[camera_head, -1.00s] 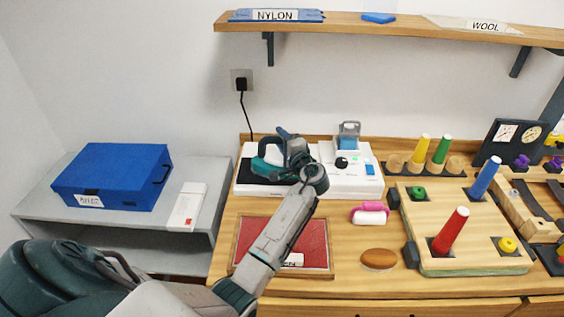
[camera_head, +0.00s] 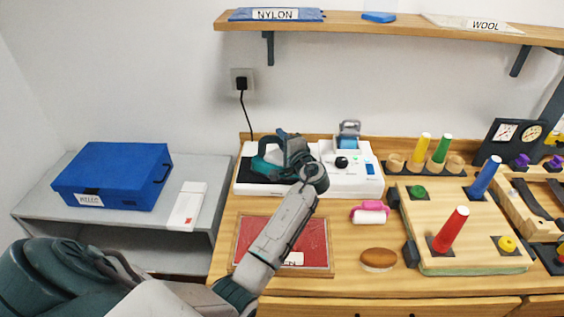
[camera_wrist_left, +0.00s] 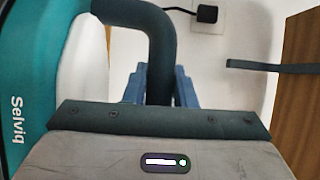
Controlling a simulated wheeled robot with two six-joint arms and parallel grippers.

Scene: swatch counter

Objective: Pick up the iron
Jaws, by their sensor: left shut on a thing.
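The iron (camera_head: 260,165) is teal with a dark handle and sits at the black pad on the left of a white station at the back of the counter. My left gripper (camera_head: 291,146) is at the iron and covers much of it in the head view. In the left wrist view, the iron's teal and white body (camera_wrist_left: 30,60) is at the left. Its dark curved handle (camera_wrist_left: 158,35) runs down between the blue fingers (camera_wrist_left: 158,85) of my left gripper, which are shut on it. The head view does not clearly show whether the iron touches the pad. My right gripper is not in view.
A red framed board (camera_head: 315,235), a pink-handled roller (camera_head: 369,214) and a brown oval pad (camera_head: 379,259) lie in front. A wooden peg board (camera_head: 470,225) stands right. A blue box (camera_head: 115,172) is on the grey side table. A shelf (camera_head: 370,25) hangs above.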

